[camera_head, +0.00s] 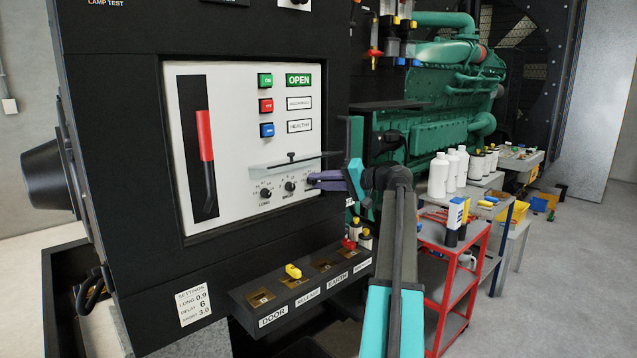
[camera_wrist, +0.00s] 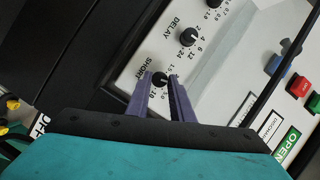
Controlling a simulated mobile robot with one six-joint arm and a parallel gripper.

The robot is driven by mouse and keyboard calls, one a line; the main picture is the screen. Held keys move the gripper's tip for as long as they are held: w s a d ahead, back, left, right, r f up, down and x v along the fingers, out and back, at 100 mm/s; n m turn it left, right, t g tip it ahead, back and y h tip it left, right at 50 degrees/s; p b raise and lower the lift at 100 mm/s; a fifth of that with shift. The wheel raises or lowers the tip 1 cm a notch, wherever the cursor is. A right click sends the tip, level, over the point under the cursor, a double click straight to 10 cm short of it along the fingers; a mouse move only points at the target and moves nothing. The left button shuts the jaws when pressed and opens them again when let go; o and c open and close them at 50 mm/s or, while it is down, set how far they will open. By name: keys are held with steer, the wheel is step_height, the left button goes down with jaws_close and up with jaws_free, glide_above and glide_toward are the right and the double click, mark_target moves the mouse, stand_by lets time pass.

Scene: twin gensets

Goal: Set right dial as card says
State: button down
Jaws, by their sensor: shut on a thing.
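The white breaker panel (camera_head: 235,110) carries a row of three small black dials. The left dial (camera_head: 265,194) is marked LONG and the middle dial (camera_head: 290,186) is marked DELAY. The right dial, marked SHORT (camera_wrist: 160,79), shows in the wrist view, between my purple fingertips. My gripper (camera_head: 311,179) is shut on this dial and hides it in the head view. The exact setting of its pointer is too small to tell. The settings card (camera_head: 193,301) on the cabinet's lower front reads LONG 0.9, DELAY 6, SHORT 3.0.
A clear cover (camera_head: 290,160) stands raised just above the dials. A red-handled lever (camera_head: 205,135) is at the panel's left. Below, a ledge of labelled key slots (camera_head: 300,285) juts out, with a yellow key (camera_head: 293,271). A red trolley (camera_head: 455,245) stands at the right.

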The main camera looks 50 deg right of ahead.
steer(key=shift+m+t+y, duration=0.5)
steer(key=shift+m, duration=0.8)
steer(key=c, duration=1.6)
jaws_free()
steer(key=shift+w+f, duration=0.1)
steer(key=shift+o, duration=0.2)
steer(key=shift+d, duration=0.1)
steer(key=shift+v, duration=0.75)
steer(key=b+v, duration=0.3)
steer(key=v, duration=0.9)
steer(key=shift+s, duration=0.2)
